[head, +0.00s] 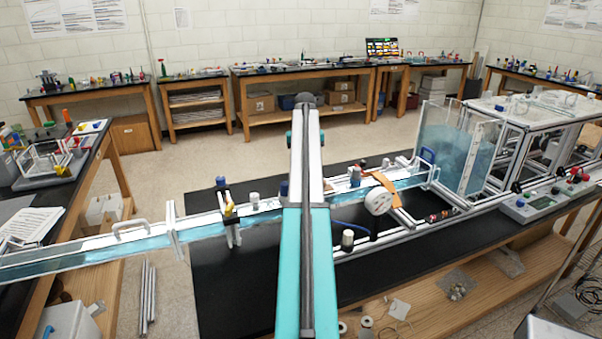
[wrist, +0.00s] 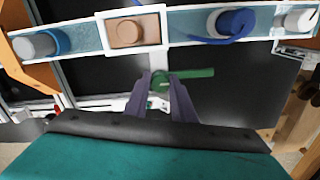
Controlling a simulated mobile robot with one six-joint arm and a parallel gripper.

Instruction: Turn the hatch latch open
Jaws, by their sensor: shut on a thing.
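In the wrist view a green lever (wrist: 195,73), which looks like the hatch latch, sits below a white post under a pale channel. The lever points right and lies nearly level in the picture. My gripper (wrist: 162,86) is shut on the lever's left end, with one dark finger on each side of its hub. The fingers partly cover the hub. I cannot make out a separate hatch panel. In the head view my own arm fills the middle, and my gripper and the green lever are hidden.
The channel (wrist: 184,27) above the fingers bears a tan block (wrist: 126,32), a blue coil (wrist: 236,23) and white-grey cylinders. In the head view a water tank (head: 455,148) stands right of my arm, and a control box (head: 540,206) sits on the black bench. Bare bench top shows at the front.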

